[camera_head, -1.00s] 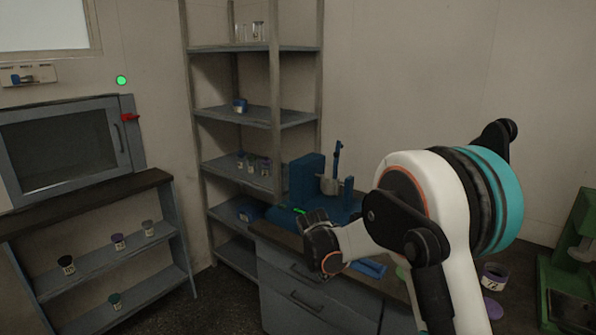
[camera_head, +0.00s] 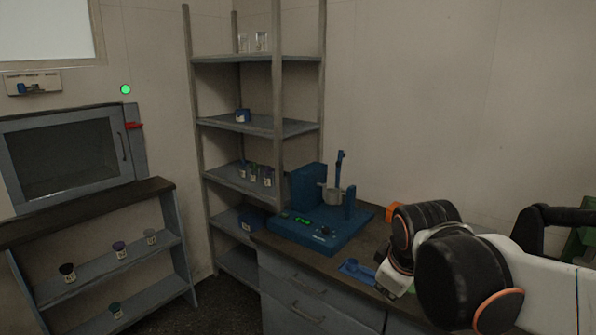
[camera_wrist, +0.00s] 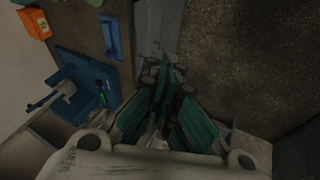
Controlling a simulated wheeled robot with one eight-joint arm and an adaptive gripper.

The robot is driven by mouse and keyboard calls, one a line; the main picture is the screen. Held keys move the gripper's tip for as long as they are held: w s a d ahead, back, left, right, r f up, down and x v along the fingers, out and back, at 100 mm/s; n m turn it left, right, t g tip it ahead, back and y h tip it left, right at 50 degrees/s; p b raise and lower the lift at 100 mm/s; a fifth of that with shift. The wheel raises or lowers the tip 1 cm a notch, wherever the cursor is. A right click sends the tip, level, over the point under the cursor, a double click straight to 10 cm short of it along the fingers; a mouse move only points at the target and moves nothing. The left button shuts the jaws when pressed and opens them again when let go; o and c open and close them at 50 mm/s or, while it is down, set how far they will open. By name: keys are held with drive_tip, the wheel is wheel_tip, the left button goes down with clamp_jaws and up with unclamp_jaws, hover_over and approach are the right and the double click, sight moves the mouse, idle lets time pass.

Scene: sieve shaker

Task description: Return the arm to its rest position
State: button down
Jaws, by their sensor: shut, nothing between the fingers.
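My arm (camera_head: 465,275) is folded low at the right of the head view, over the right part of the bench. My gripper (camera_wrist: 165,75) shows in the wrist view with its green-padded fingers close together and nothing between them. It points down past the bench's front edge, over the drawer fronts and floor. In the head view the fingertips cannot be made out clearly. The blue shaker machine (camera_head: 318,236) stands on the bench, left of my arm and apart from it. It also shows in the wrist view (camera_wrist: 95,80).
A small blue tray (camera_head: 357,271) lies on the bench close to my arm. An orange box (camera_wrist: 32,22) shows in the wrist view. A grey shelf rack (camera_head: 250,180) stands behind the bench. A low shelf unit (camera_head: 110,260) with small jars stands at left, below a grey cabinet (camera_head: 65,155).

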drive_tip(key=s+d+f+m+t, duration=0.1)
drive_tip(key=s+d+f+m, duration=0.1)
drive_tip(key=s+m, duration=0.7)
drive_tip(key=shift+s+y, duration=0.3)
drive_tip(key=shift+s, duration=2.2)
